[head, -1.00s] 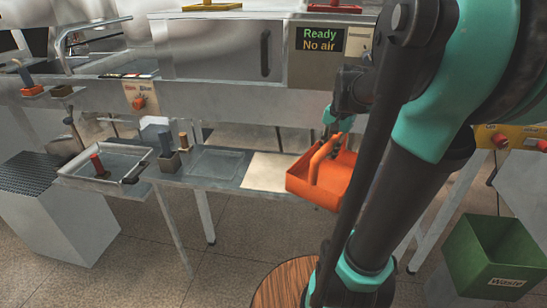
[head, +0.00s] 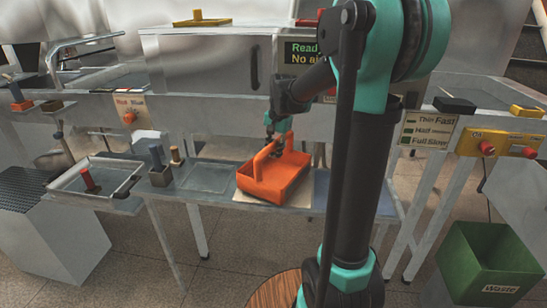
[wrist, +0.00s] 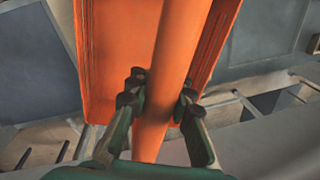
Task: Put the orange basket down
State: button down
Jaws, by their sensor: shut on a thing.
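The orange basket (head: 283,187) is at the white mat (head: 309,193) on the low metal shelf in the head view. I cannot tell whether its base touches the mat or hovers just above it. The basket's inside (wrist: 115,60) shows behind the handle.
A shallow clear tray area (head: 205,177) and grey and tan posts (head: 158,170) stand left of the basket. A metal tray with a red-handled item (head: 89,181) is farther left. A green waste bin (head: 490,262) stands at the lower right. A machine front rises behind the shelf.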

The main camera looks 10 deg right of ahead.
jog(key=shift+f, duration=0.95)
jog(key=c, duration=1.3)
grip_release()
jog(key=shift+c, duration=0.2)
jog(key=r, duration=0.4)
jog(key=s+d+r, duration=0.1)
jog(key=r, duration=0.7)
jog(key=shift+s+d, duration=0.15)
jog(key=shift+d, duration=0.05)
